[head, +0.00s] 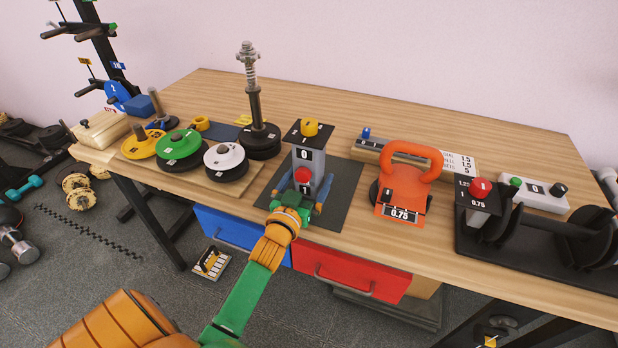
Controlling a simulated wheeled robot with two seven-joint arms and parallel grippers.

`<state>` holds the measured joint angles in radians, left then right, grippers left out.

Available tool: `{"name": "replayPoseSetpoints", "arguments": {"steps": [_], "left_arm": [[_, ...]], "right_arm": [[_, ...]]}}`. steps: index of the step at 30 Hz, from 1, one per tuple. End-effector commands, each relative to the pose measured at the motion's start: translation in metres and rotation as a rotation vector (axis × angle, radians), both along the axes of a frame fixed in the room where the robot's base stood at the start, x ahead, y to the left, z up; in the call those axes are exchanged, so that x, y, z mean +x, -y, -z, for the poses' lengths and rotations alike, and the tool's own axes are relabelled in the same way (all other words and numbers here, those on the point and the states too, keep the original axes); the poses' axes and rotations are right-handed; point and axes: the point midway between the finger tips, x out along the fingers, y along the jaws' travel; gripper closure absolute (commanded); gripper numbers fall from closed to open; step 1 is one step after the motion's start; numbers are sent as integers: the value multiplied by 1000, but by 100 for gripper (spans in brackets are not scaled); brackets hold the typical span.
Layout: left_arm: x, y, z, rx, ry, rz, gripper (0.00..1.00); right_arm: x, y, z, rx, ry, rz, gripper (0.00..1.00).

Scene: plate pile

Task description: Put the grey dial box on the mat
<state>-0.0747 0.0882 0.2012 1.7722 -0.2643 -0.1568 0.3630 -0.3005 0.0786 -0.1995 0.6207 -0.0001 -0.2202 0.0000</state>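The grey dial box (308,161) is upright, with a black top plate, a yellow knob, a red button and labels reading 0 and 1. It appears over the dark mat (345,184) near the table's front edge; its base is hidden by my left gripper, so contact with the mat cannot be told. My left gripper (298,196) reaches in from the front, its blue fingers on either side of the box's lower part. Whether they press on it is unclear. My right gripper is not in view.
Left of the mat are a black spring post (259,134), a white disc (225,157), a green disc (178,144) and a yellow disc (143,146). Right are an orange kettlebell-like weight (404,184), a red-knobbed box (477,198) and a black tray (464,238).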

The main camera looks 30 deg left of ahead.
Motion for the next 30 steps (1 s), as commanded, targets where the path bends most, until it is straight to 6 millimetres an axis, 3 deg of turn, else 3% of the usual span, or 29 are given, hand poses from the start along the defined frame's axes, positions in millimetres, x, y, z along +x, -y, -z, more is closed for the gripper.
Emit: {"name": "replayPoseSetpoints", "arguments": {"steps": [8,21,25,30], "left_arm": [[-2,0,-8,1,1,1,0],[-98,23,-2,-1,-4,-1,0],[-113,27,-4,1,-1,-1,0],[-117,28,-5,1,1,-1,0]], "right_arm": [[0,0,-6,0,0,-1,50],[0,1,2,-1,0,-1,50],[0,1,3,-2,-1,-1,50],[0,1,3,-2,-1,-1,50]]}}
